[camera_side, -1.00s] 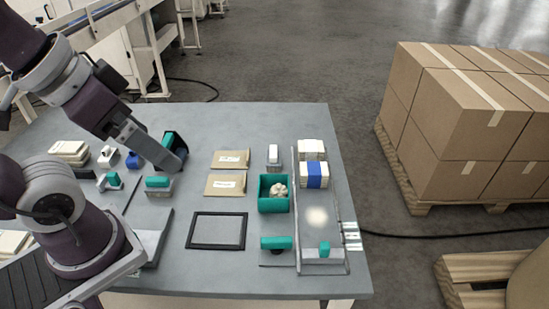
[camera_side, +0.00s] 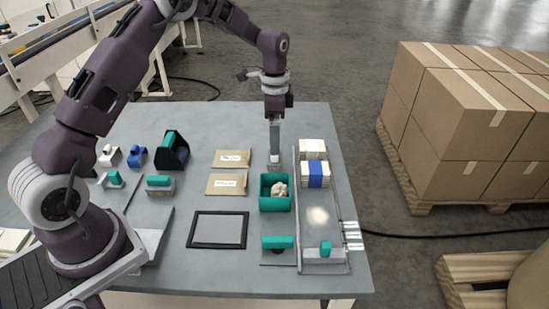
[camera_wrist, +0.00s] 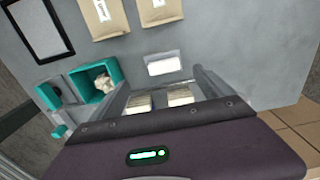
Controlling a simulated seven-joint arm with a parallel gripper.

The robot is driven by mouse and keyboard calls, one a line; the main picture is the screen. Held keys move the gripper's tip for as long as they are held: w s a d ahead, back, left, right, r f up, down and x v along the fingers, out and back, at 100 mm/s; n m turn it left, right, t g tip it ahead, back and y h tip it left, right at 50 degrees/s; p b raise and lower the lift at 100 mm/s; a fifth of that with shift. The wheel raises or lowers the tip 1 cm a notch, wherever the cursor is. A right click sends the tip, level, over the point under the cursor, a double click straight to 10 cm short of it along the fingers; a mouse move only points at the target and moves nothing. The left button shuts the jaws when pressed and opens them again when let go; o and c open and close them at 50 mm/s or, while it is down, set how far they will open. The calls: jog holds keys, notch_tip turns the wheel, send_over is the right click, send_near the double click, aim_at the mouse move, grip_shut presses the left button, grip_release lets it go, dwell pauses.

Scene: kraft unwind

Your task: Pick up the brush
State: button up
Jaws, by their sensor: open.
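My gripper (camera_side: 274,158) points straight down just behind the teal bin (camera_side: 276,205). In the wrist view its two fingers (camera_wrist: 161,78) are apart, with nothing held. A small pale block (camera_wrist: 163,65) lies just ahead of the fingertips there; in the side view the gripper mostly hides it. I cannot tell for certain which thing is the brush. A teal-topped grey piece (camera_side: 277,243) sits in front of the bin. Another piece with a teal grip (camera_side: 325,249) stands at the front of the shallow tray (camera_side: 346,225).
The bin holds a pale crumpled lump (camera_side: 279,190). Stacked pale packs, one blue-banded (camera_side: 315,174), stand right of the gripper. Two kraft envelopes (camera_side: 227,185) and a black frame (camera_side: 218,230) lie to the left. A black holder (camera_side: 173,150) and small tools stand farther left.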

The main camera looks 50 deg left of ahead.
jog(key=f, duration=0.7)
jog(key=shift+w+a+f, duration=0.25)
jog(key=shift+a, duration=0.1)
jog(key=c, duration=1.5)
notch_tip(320, 180, up, 10)
jog(key=shift+r, duration=0.1)
